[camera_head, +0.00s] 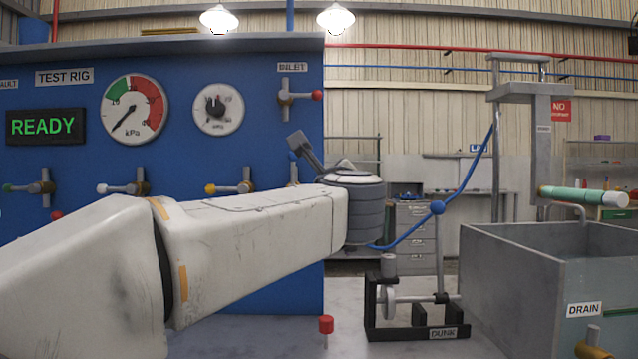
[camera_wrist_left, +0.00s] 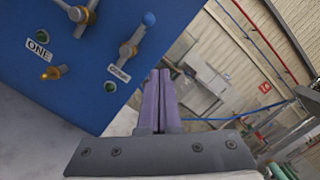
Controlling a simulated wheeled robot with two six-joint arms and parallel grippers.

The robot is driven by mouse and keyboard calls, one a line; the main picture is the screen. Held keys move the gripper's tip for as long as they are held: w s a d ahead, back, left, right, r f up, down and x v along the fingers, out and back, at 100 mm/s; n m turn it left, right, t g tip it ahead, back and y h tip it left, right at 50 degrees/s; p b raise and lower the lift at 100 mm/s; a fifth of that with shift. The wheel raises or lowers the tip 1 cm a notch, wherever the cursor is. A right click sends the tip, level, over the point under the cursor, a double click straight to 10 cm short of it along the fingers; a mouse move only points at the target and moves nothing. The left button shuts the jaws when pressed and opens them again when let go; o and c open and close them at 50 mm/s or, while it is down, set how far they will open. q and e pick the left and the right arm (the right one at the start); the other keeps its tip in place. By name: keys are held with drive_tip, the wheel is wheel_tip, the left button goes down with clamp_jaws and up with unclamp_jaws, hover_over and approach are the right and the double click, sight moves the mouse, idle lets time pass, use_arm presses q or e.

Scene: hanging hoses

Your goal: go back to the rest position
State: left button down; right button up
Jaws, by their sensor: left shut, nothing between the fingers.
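My left arm (camera_head: 250,235) reaches in from the left across the front of the blue test rig panel (camera_head: 60,200). Its grey wrist (camera_head: 362,210) hides part of the panel's right edge. In the wrist view my left gripper (camera_wrist_left: 162,78) has its two purple-grey fingers together, with nothing between them. It points past the panel's edge, apart from the valves. In the head view its fingers cannot be made out clearly. My right gripper is not in view.
A black stand marked DUNK (camera_head: 415,333), a red-topped peg (camera_head: 326,325) and a grey tank (camera_head: 510,285) stand on the bench. Valves (camera_head: 240,187) jut from the panel.

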use_arm(q)
drive_tip(key=shift+s, duration=0.55)
